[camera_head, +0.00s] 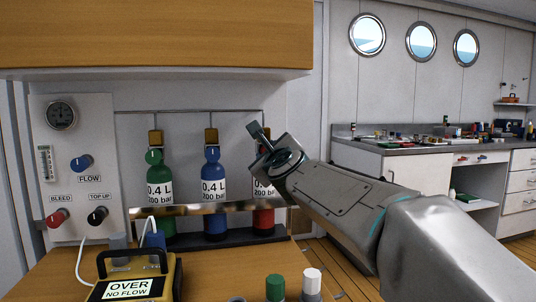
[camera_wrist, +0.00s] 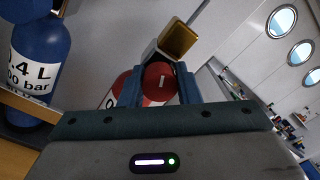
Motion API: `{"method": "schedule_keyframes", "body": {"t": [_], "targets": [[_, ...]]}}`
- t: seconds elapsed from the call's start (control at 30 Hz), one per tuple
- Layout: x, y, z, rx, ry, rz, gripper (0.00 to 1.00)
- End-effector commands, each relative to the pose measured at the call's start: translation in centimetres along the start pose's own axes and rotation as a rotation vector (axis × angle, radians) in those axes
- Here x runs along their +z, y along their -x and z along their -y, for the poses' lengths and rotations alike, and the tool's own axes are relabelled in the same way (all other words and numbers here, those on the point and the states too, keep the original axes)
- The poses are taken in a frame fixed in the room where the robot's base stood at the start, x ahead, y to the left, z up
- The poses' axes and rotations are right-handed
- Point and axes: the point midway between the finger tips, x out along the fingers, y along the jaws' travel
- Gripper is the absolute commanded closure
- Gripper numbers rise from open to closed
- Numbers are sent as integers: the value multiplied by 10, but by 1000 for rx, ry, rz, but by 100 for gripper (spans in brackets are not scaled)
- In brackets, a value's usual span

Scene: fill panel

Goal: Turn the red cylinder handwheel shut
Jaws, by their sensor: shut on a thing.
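The red cylinder (camera_head: 263,219) stands at the right end of the row, behind a steel rail. My gripper and arm hide its upper part in the head view. In the wrist view, its red handwheel (camera_wrist: 158,78) shows as a round red face with a small pale mark, between my two fingers. My gripper (camera_wrist: 159,92) is shut on this handwheel. A brass valve block (camera_wrist: 179,40) sits just beyond it. Part of the red cylinder's body and white label shows below, behind the fingers. In the head view, my gripper (camera_head: 262,143) is at the cylinder's top; its fingertips are not clear.
The blue cylinder (camera_head: 213,222) stands close to the left, with the green cylinder (camera_head: 160,222) beyond it. A wooden cabinet (camera_head: 160,38) overhangs them. A yellow meter (camera_head: 166,275) reads "OVER NO FLOW". Green (camera_head: 275,287) and white (camera_head: 312,281) capped items stand at the front.

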Motion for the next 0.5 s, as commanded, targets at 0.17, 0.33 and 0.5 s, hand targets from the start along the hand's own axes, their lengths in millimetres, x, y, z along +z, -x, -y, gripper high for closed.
{"method": "schedule_keyframes", "body": {"t": [0.17,0.33,0.5], "targets": [[-1,0,-1,2,-160,-7,93],[-1,0,-1,1,-290,-13,93],[-1,0,-1,1,-387,-17,93]]}}
